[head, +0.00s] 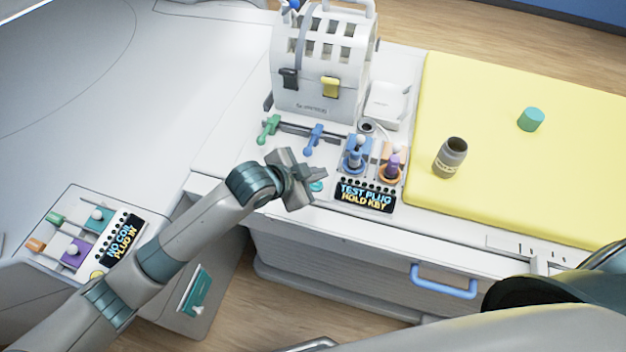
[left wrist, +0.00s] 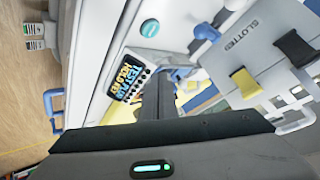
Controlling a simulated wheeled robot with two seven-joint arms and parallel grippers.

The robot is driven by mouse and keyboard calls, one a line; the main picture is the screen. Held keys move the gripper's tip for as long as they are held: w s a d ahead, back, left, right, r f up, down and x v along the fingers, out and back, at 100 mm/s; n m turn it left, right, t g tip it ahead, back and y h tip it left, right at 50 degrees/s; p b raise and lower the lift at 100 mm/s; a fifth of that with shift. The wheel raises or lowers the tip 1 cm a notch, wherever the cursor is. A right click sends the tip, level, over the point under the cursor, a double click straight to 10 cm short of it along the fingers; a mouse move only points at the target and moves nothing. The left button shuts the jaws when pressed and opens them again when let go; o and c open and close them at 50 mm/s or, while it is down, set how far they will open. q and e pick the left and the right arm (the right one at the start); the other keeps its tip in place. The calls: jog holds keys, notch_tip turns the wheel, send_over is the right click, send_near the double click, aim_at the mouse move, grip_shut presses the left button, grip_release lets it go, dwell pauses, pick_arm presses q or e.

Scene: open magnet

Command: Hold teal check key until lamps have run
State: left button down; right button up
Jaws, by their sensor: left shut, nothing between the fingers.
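The teal check key (head: 316,186) is a small round button on the white counter's front strip, left of a dark display (head: 366,195) reading "TEST PLUG HOLD KEY". It also shows in the left wrist view (left wrist: 149,27), as does the display (left wrist: 129,75). A row of small round lamps along the display's edge looks dark. My left gripper (head: 319,174) is shut and empty, its tips close to the key in the head view. In the left wrist view the key shows clear beside the fingers (left wrist: 161,90); contact cannot be told. My right gripper is out of view.
A white slotted housing (head: 318,85) is at the back. A yellow mat (head: 500,180) holds a grey jar (head: 450,158) and teal cylinder (head: 531,119). Another panel (head: 122,240) reads "NO COIL PLUG IN".

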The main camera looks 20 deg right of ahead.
pick_arm(q)
jog(key=shift+w+a+r+m+y+p, duration=0.1)
jog(key=shift+w+r+m+p, duration=0.05)
jog(key=shift+w+r+m, duration=0.4)
jog(key=shift+w+r+m+y+p, duration=0.1)
jog(key=shift+w+r+m+p, duration=0.15)
jog(key=shift+w+m, duration=0.25)
jog(key=shift+w+a+r+m+y+p, duration=0.1)
jog(key=shift+w+r+m, duration=0.3)
jog(key=shift+w, duration=0.3)
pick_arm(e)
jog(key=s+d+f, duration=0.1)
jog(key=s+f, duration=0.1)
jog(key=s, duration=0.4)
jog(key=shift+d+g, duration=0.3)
pick_arm(q)
jog(key=shift+d+f, duration=0.1)
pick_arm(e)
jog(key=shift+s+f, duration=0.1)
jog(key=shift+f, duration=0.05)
pick_arm(q)
jog(key=b, duration=0.6)
send_over(313, 188)
notch_tip(313, 188, down, 6)
jog(key=shift+w+r, duration=0.1)
jog(key=shift+f+b, duration=0.7)
jog(key=shift+f, duration=0.7)
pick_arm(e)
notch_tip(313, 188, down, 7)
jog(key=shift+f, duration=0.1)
